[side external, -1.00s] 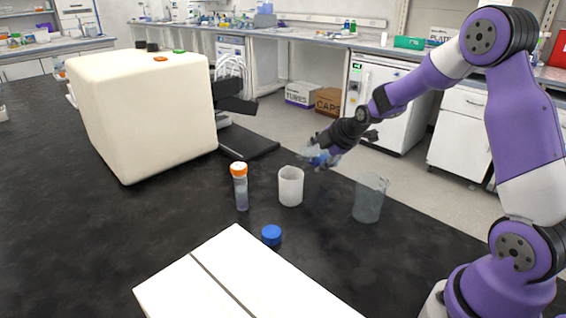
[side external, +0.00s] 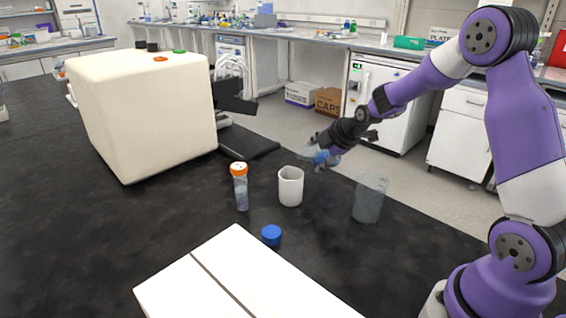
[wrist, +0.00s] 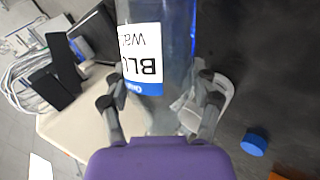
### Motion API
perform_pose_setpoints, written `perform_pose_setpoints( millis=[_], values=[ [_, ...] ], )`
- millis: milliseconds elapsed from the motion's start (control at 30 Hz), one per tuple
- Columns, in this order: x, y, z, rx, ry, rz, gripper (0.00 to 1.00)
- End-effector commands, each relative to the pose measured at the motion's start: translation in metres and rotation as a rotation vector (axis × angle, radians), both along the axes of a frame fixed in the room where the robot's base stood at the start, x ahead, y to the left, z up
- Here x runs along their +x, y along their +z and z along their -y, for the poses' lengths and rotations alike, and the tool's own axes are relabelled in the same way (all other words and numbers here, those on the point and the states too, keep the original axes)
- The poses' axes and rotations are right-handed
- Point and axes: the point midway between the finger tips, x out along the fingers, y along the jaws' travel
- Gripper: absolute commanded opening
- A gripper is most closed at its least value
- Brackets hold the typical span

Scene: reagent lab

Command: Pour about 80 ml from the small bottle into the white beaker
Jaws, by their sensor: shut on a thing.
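My gripper (side external: 324,150) is shut on the small bottle (side external: 318,157), a clear bottle with blue tint that is tipped over toward the left in the side view. The bottle is held above the bench, up and to the right of the white beaker (side external: 291,188). The wrist view shows the bottle large (wrist: 178,35), with a white and blue label, between my fingers (wrist: 158,95). The beaker stands upright and is partly hidden there behind the bottle and a finger (wrist: 222,98). I see no clear stream of liquid, and the level in the beaker is hidden.
An orange-capped tube (side external: 241,188) stands left of the beaker. A blue cap (side external: 272,235) lies in front. A clear grey beaker (side external: 369,200) stands to the right. A white box (side external: 240,280) fills the front, and a large cream machine (side external: 145,115) stands back left.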

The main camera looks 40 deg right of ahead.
Motion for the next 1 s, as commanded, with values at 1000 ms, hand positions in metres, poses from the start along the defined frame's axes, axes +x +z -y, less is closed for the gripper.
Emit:
perform_pose_setpoints(
  millis=[1000],
  values=[
    [-0.0004, -0.0085, -0.0007, 0.128, -0.004, 0.009, 0.2]
  ],
)
